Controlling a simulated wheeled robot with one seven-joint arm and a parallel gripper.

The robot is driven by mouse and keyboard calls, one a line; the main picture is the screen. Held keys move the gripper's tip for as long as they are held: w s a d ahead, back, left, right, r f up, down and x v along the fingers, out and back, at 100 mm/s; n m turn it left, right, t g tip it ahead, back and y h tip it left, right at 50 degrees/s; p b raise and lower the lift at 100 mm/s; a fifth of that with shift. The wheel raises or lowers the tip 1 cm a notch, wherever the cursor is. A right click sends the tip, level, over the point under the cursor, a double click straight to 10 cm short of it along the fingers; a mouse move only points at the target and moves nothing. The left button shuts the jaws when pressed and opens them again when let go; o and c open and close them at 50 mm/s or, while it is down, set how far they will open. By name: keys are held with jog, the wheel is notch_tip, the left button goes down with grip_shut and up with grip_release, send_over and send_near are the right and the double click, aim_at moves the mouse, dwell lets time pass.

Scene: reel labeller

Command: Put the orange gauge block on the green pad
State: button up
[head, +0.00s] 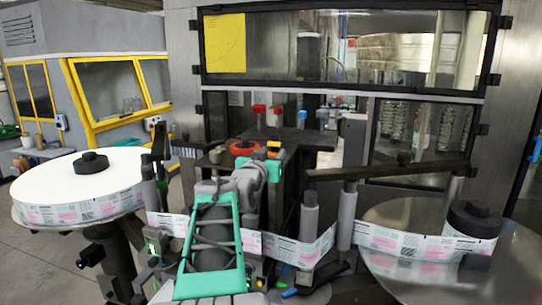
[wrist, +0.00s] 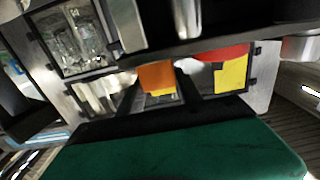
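The orange gauge block (head: 273,144) shows as a small orange patch just past the end of my teal and grey arm in the head view. In the wrist view the orange block (wrist: 156,77) fills the gap at the tips of my gripper's two dark fingers (wrist: 158,82). The fingers stand apart; whether they touch the block or it lies beyond them is unclear. I cannot make out a green pad for sure; the broad dark green surface low in the wrist view looks like my gripper's own casing.
A red ring (head: 244,148) lies left of the block in the head view. A white label reel (head: 80,178) is at left, and a steel disc (head: 400,280) with a black hub is at right. Upright rollers (head: 309,215) and the label web (head: 290,250) crowd the front.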

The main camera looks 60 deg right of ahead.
jog(key=o, duration=0.4)
jog(key=shift+r, duration=0.15)
jog(key=s+a+b, duration=0.2)
jog(key=a+b, duration=0.2)
jog(key=a, duration=0.8)
jog(key=w+a+f+n+t+y, duration=0.5)
jog(key=w+a+f+n+y, duration=0.3)
jog(key=w+a+f, duration=0.75)
jog(key=a+f+n+g+y, duration=0.1)
jog(key=a+f+n+y, duration=0.15)
jog(key=a+f, duration=0.5)
jog(key=a+f+n+y, duration=0.2)
jog(key=a+f+y, duration=0.2)
jog(key=a, duration=0.6)
jog(key=s+a+f+n+g+y, duration=0.1)
jog(key=s+a+f+n, duration=0.1)
jog(key=a, duration=0.4)
jog(key=s+a+f+n+g+y, duration=0.2)
jog(key=s+a+f, duration=0.2)
jog(key=s+a, duration=0.1)
jog(key=shift+s+a+f, duration=0.25)
jog(key=shift+a+f, duration=0.1)
jog(key=shift+a, duration=0.15)
